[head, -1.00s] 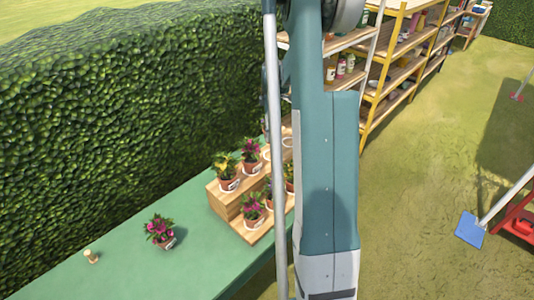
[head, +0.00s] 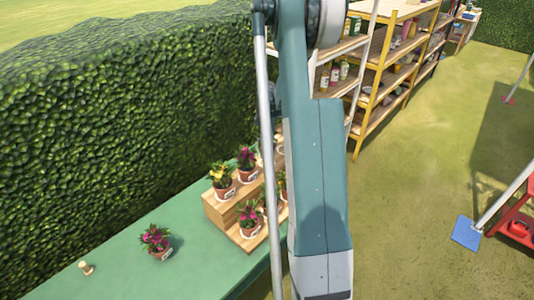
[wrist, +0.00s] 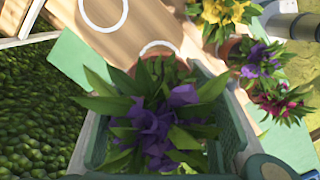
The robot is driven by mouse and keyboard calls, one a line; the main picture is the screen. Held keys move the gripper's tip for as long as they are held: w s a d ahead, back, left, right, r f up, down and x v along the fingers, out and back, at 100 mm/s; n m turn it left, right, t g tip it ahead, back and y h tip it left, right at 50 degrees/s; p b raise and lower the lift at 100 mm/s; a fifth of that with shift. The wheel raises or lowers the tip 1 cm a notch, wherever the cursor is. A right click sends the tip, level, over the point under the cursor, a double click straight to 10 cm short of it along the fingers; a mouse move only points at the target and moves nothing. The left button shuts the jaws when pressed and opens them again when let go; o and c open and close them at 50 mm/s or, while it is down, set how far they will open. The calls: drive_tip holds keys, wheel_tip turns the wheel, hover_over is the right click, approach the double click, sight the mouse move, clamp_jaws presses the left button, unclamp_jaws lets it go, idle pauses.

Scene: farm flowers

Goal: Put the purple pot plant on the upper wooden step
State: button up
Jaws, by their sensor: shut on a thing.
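The purple pot plant (wrist: 165,130) fills the lower middle of the wrist view, its reddish pot partly hidden by leaves. My gripper (wrist: 165,145) is shut on it, with a green finger on each side. Beyond the pot is the wooden step stand (wrist: 130,40), bearing a bare white ring (wrist: 160,48) and another ring (wrist: 103,12). In the head view the stand (head: 215,211) is on the green table, partly behind my arm. My gripper and the held plant are hidden there. The pot's height above the wood is unclear.
A yellow-flowered plant (head: 222,178) and a magenta one (head: 246,158) stand on the upper step; another magenta plant (head: 249,214) is on the lower step. A further purple plant (wrist: 262,62) is close right of the held one. A hedge (head: 110,110) borders the table (head: 150,280).

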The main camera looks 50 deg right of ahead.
drive_tip(key=shift+f, duration=1.55)
drive_tip(key=shift+f, duration=0.15)
drive_tip(key=o, duration=1.1)
drive_tip(key=shift+r, duration=0.2)
drive_tip(key=shift+r, duration=6)
drive_tip(key=shift+a, duration=0.1)
